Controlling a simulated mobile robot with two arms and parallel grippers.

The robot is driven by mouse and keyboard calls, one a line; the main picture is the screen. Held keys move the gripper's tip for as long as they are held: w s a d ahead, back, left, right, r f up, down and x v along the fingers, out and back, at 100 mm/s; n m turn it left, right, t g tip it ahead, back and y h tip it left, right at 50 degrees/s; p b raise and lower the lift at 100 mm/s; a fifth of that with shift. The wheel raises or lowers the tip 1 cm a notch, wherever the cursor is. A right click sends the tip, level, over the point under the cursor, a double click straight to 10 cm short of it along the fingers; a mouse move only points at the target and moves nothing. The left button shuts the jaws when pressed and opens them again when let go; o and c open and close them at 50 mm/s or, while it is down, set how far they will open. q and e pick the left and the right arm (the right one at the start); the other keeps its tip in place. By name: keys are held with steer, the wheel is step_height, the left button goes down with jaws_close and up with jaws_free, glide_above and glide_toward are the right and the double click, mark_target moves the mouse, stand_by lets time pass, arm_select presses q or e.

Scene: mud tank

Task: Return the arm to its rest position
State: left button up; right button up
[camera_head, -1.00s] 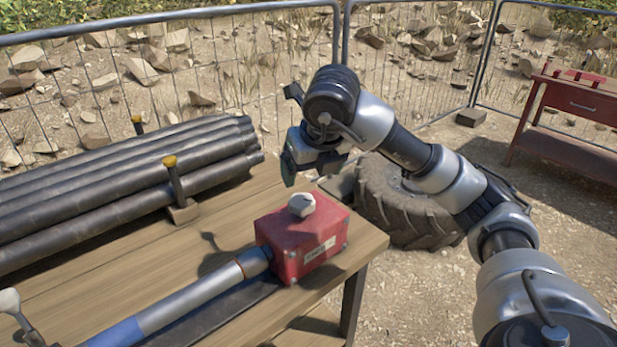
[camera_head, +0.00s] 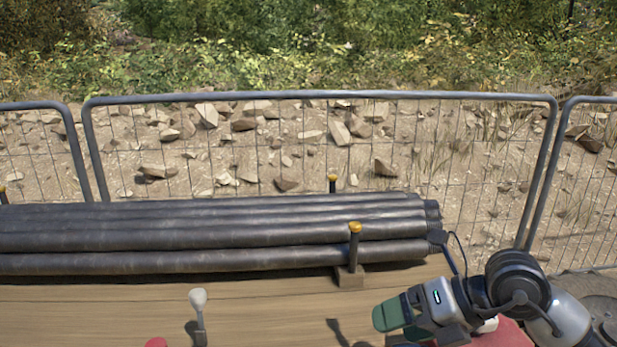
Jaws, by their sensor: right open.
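My right arm comes in at the lower right. Its gripper (camera_head: 396,316), with green finger pads, points left above the table (camera_head: 110,300) and is open, with nothing seen between the fingers. A red box (camera_head: 508,335) shows only in part at the bottom edge, behind and below my right wrist. Its pale knob (camera_head: 488,325) is partly covered by the wrist. I cannot tell whether the arm touches the box. My left gripper is not in view.
A stack of dark pipes (camera_head: 210,235) lies along the back of the table, held by posts with yellow caps (camera_head: 355,228). A lever with a white knob (camera_head: 198,300) stands at the front. A wire fence (camera_head: 320,94) runs behind. Bare wood lies between lever and gripper.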

steer(key=s+a+r+m+t+y, duration=0.2)
steer(key=s+a+r+m+y, duration=0.15)
steer(key=a+r+y, duration=0.5)
steer(key=w+d+f+m+t+h, duration=0.2)
steer(key=d+f+m+t+h, duration=0.2)
steer(key=d+m+t+h, duration=0.55)
steer(key=w+d+f+m+t+h, duration=0.25)
steer(key=m+t, duration=0.45)
steer(key=m, duration=0.7)
steer(key=s+d+f+m+g+h, duration=0.2)
steer(key=f+m+h, duration=0.2)
steer(key=f, duration=0.1)
steer(key=s+d+f+m+g+h, duration=0.1)
steer(key=d+f+m+g+h, duration=0.15)
steer(key=f, duration=0.35)
steer(key=s+a+f+m+g, duration=0.2)
steer(key=s+f+m+g, duration=0.1)
steer(key=s+f+g, duration=1.3)
steer(key=s+f+p, duration=0.1)
steer(key=s+f, duration=0.1)
steer(key=f, duration=1)
steer(key=s+f+p, duration=0.1)
steer(key=s+f, duration=0.1)
steer(key=f, duration=1)
steer(key=s+d+f+p, duration=0.2)
steer(key=s+d+f, duration=0.1)
steer(key=s+f, duration=1.1)
steer(key=shift+s+f, duration=0.35)
steer(key=shift+s, duration=0.65)
